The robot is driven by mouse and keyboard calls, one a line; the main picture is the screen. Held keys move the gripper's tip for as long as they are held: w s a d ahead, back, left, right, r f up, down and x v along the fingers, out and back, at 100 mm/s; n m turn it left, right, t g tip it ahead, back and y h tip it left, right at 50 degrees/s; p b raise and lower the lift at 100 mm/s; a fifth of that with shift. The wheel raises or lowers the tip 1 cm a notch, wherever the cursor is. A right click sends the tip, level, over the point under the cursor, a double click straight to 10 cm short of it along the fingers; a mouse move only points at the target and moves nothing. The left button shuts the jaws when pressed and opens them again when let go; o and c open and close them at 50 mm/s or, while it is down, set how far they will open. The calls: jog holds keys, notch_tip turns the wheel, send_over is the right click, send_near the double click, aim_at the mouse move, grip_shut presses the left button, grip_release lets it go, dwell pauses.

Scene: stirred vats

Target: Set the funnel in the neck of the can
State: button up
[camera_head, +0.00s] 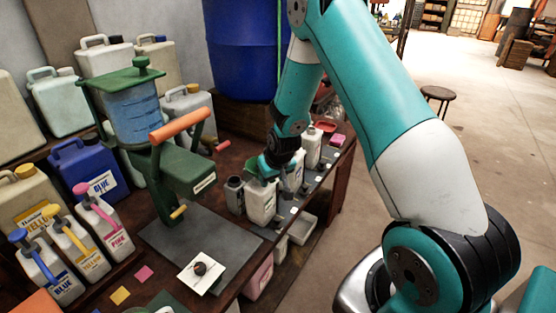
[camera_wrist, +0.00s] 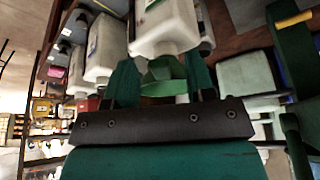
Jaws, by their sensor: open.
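A green funnel (camera_wrist: 163,78) shows between the two fingers of my gripper (camera_wrist: 162,84) in the wrist view. The fingers are spread, with gaps on both sides of the funnel. The funnel lines up with the neck end of a white can (camera_wrist: 165,27) and appears to sit at that neck; its spout is hidden, so I cannot tell how deep it is. In the head view my gripper (camera_head: 264,170) is just above the white can (camera_head: 262,203), which stands upright on the bench. The funnel is mostly hidden there by my gripper.
A small grey can (camera_head: 234,195) stands left of the white can, and more white cans (camera_head: 312,147) stand behind it. A green press with an orange handle (camera_head: 181,126) stands to the left. The floor at right is open.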

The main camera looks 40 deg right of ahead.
jog(key=b+v, duration=0.2)
jog(key=v, duration=1.3)
jog(key=shift+s+r, duration=0.2)
jog(key=shift+r, duration=0.15)
jog(key=shift+a, duration=0.15)
